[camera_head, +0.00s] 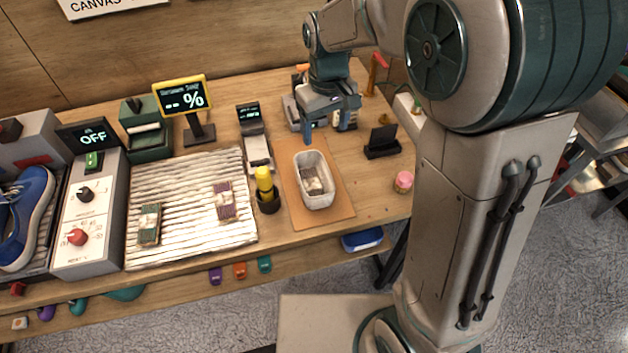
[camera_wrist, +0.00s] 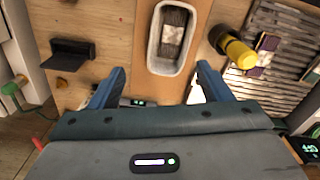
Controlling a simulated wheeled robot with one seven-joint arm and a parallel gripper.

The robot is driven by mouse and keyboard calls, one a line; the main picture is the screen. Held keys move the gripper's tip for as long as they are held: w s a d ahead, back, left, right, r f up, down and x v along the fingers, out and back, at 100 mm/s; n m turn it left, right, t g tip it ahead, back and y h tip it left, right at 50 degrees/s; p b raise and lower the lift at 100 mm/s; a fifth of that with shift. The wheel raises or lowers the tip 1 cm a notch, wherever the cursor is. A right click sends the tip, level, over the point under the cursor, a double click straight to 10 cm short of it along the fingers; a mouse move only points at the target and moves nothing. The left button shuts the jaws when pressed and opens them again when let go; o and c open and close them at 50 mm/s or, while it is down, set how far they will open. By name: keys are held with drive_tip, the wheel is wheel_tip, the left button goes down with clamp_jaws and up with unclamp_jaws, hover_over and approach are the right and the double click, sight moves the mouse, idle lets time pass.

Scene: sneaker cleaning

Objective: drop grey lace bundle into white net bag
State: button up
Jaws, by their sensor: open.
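The white net bag (camera_head: 319,202) looks like an open, rounded white box on a brown board. It also shows ahead of my gripper in the wrist view (camera_wrist: 154,42). A grey bundle with a pale label, which looks like the lace bundle (camera_head: 312,174), lies inside it. In the wrist view the bundle (camera_wrist: 178,18) is dark and streaked, within the white rim. My gripper (camera_wrist: 161,72) is open, with nothing between its blue fingers. In the head view my gripper (camera_head: 322,122) is behind the bag, apart from it.
A yellow-capped bottle (camera_head: 265,181) in a dark holder stands left of the bag. Devices with displays line the back.

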drive_tip(key=shift+r, duration=2.4)
drive_tip(key=s+d+m+t, duration=0.1)
drive_tip(key=s+d+m, duration=0.2)
drive_tip(key=s+d, duration=0.3)
drive_tip(key=s+d+m+t, duration=0.2)
drive_tip(key=s+d, duration=0.5)
drive_tip(key=s, duration=0.4)
drive_tip(key=shift+s+m, duration=0.35)
drive_tip(key=shift+m, duration=0.25)
drive_tip(key=shift+r, duration=0.1)
